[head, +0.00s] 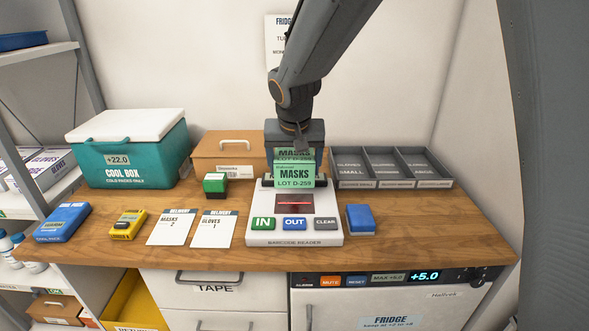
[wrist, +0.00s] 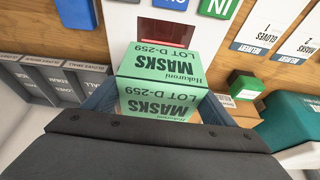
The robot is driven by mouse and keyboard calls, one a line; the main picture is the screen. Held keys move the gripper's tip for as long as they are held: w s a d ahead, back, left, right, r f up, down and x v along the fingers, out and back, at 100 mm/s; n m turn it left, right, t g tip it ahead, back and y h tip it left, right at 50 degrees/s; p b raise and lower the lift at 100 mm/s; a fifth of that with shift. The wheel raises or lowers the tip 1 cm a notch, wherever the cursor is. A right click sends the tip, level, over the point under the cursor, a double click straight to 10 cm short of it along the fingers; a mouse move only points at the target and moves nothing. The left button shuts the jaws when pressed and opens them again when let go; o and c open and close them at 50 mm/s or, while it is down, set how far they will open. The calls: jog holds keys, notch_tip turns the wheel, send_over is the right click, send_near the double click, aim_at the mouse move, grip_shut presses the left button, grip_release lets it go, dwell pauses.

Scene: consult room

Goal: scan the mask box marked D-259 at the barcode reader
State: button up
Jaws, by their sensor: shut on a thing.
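The green mask box (head: 294,174), marked MASKS LOT D-259, is in my gripper (head: 294,182) above the back of the barcode reader. My gripper is shut on it from its two sides. In the wrist view the box (wrist: 158,75) shows its lot label between the fingers, upside down. The barcode reader (head: 254,232) is white, with a dark scan window (head: 295,204) lit by a red line, and IN, OUT and CLEAR buttons in front. The box is just behind the window; I cannot tell whether it touches the reader.
A teal cool box (head: 130,160) and a brown drawer box (head: 223,150) stand left. A small green box (head: 215,184), two delivery cards and a yellow device (head: 129,224) lie left of the reader. A blue block (head: 361,219) is right; grey glove trays (head: 387,168) stand behind.

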aim_at(295, 155)
notch_tip(295, 155, up, 6)
jog(key=p, duration=0.3)
jog(key=shift+f+p, duration=0.1)
jog(key=shift+p, duration=0.3)
